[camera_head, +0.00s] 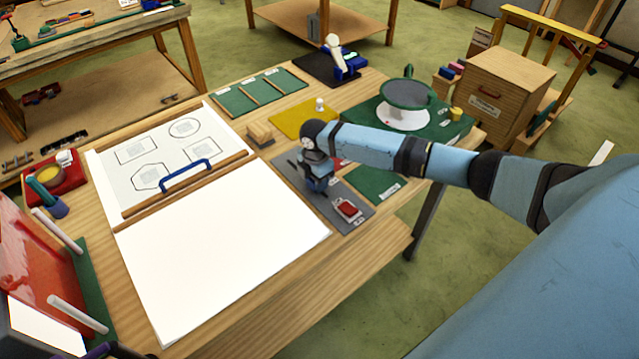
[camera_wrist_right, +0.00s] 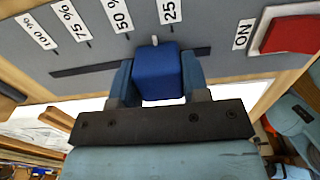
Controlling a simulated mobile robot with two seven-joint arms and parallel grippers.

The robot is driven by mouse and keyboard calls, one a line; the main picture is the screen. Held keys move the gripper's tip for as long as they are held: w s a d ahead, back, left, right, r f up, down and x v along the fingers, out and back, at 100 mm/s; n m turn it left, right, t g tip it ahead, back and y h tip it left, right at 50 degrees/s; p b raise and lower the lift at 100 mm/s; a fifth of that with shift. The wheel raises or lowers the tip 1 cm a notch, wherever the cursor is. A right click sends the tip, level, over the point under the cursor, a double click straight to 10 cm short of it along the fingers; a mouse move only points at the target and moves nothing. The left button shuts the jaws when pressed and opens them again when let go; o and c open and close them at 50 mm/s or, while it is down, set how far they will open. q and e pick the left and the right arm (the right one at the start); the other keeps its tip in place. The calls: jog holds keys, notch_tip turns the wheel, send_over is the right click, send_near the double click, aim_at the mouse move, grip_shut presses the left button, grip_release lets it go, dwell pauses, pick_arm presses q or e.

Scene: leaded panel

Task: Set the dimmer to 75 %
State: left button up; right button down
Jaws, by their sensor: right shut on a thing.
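The dimmer is a slider on a grey panel (camera_head: 355,222), with a straight dark slot (camera_wrist_right: 85,68) in the right wrist view. Its blue knob (camera_wrist_right: 157,75) sits between the fingers of my right gripper (camera_wrist_right: 158,82), which is shut on it. The knob's white pointer (camera_wrist_right: 154,40) stands between the 50 % label (camera_wrist_right: 117,15) and the 25 % label (camera_wrist_right: 168,11), a little nearer 25 %. The 75 % label (camera_wrist_right: 75,21) lies further left. In the head view my right gripper (camera_head: 319,188) is over the panel and hides the knob. My left gripper is not visible.
A red switch (camera_wrist_right: 290,34) marked ON sits beside the slider; it also shows in the head view (camera_head: 347,208). A white sheet (camera_head: 220,250) and a pattern drawing with a blue handle (camera_head: 186,173) lie left of the panel. A round grey-topped device (camera_head: 407,94) stands behind my right arm.

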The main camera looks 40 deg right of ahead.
jog(key=w, duration=0.2)
jog(key=w+b, duration=0.1)
jog(key=w, duration=0.1)
jog(key=w+b, duration=0.1)
jog(key=w, duration=0.1)
jog(key=shift+a+f, duration=0.15)
jog(key=shift+a, duration=0.1)
jog(key=shift+w, duration=0.2)
jog(key=c, duration=0.6)
grip_release()
jog(key=shift+r, duration=0.3)
